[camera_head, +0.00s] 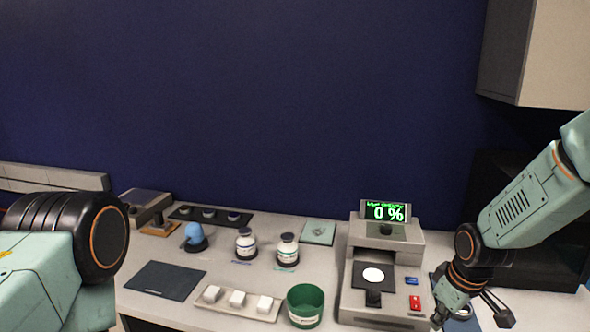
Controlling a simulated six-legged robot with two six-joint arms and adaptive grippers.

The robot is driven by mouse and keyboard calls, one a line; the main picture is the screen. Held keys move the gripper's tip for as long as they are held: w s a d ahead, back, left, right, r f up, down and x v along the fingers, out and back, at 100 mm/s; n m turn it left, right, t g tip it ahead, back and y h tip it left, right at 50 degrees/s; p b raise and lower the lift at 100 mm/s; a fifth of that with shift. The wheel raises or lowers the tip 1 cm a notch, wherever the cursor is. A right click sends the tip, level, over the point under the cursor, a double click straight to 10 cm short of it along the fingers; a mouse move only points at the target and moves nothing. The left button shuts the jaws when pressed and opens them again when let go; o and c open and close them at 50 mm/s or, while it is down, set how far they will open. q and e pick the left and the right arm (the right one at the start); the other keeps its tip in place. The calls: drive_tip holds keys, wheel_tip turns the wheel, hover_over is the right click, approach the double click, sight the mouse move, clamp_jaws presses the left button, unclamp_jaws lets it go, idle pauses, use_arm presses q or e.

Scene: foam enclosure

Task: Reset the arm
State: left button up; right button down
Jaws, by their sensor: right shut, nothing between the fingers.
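My right arm comes in from the right, and its gripper (439,317) points down beside the front right corner of the grey machine (383,262). The gripper is shut and its tip is small and partly cut by the lower edge. I see nothing held in it. My left arm shows only as a large teal and black link at the lower left; its gripper is out of view.
The machine's display (386,212) reads 0 %. A cabinet (545,50) hangs upper right.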

drive_tip(key=s+a+f+m+b, duration=0.35)
drive_tip(key=s+f+b, duration=0.25)
drive_tip(key=s+f, duration=0.5)
drive_tip(key=s+a+f+m+b, duration=0.35)
drive_tip(key=s+f+b, duration=0.35)
drive_tip(key=f, duration=0.7)
drive_tip(key=s+f+g+b, duration=0.1)
drive_tip(key=s+f+b, duration=0.2)
drive_tip(key=s+f, duration=0.3)
drive_tip(key=s+f+g+b, duration=0.1)
drive_tip(key=s+f+b, duration=0.3)
drive_tip(key=s, duration=0.6)
drive_tip(key=shift+s+f+g, duration=0.3)
drive_tip(key=shift+s+f, duration=0.05)
drive_tip(key=shift+f, duration=0.6)
